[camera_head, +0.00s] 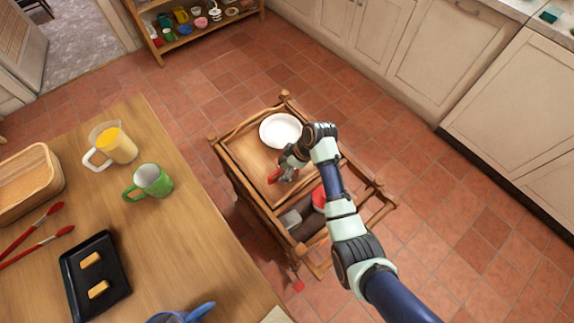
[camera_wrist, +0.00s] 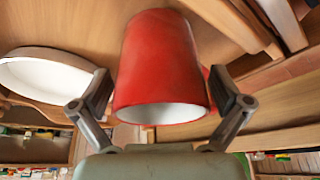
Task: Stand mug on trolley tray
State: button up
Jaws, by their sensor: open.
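The red mug (camera_wrist: 160,65) is between the two fingers of my gripper (camera_wrist: 165,92), which is open; I cannot tell whether a finger touches it. In the inverted wrist view its rim points down the picture and its base is against the wooden surface, so it looks upright on the tray. In the head view only a small red part of the mug (camera_head: 274,177) shows beside my gripper (camera_head: 287,172); the rest is hidden. The trolley tray (camera_head: 243,160) is wooden, with a raised rail.
A white plate (camera_head: 281,130) lies on the tray, also in the wrist view (camera_wrist: 45,78). A red item (camera_head: 319,198) sits lower in the trolley. The table at left holds a green mug (camera_head: 152,181), a glass jug (camera_head: 116,146) and a black tray (camera_head: 76,283).

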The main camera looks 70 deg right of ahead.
jog(key=shift+r, duration=0.1)
jog(key=p+v, duration=0.5)
jog(key=v, duration=0.7)
jog(key=w+a+r+t+h, duration=0.1)
jog(key=w+a+r, duration=0.4)
jog(key=a, duration=0.4)
jog(key=w+a+r+t, duration=0.2)
jog(key=w+a+r, duration=0.1)
jog(key=w+a, duration=0.45)
jog(key=w+a+r+t+h, duration=0.1)
jog(key=w+a+r, duration=0.35)
jog(key=a, duration=0.45)
jog(key=a+r+t, duration=0.2)
jog(key=a+r, duration=0.2)
jog(key=a, duration=0.3)
jog(key=s+a+r+t+y, duration=0.1)
jog(key=a+r, duration=0.3)
jog(key=a, duration=0.4)
jog(key=shift+s+a+r+t+y, duration=0.2)
jog(key=shift+a+r+t+y, duration=0.15)
jog(key=shift+t, duration=0.35)
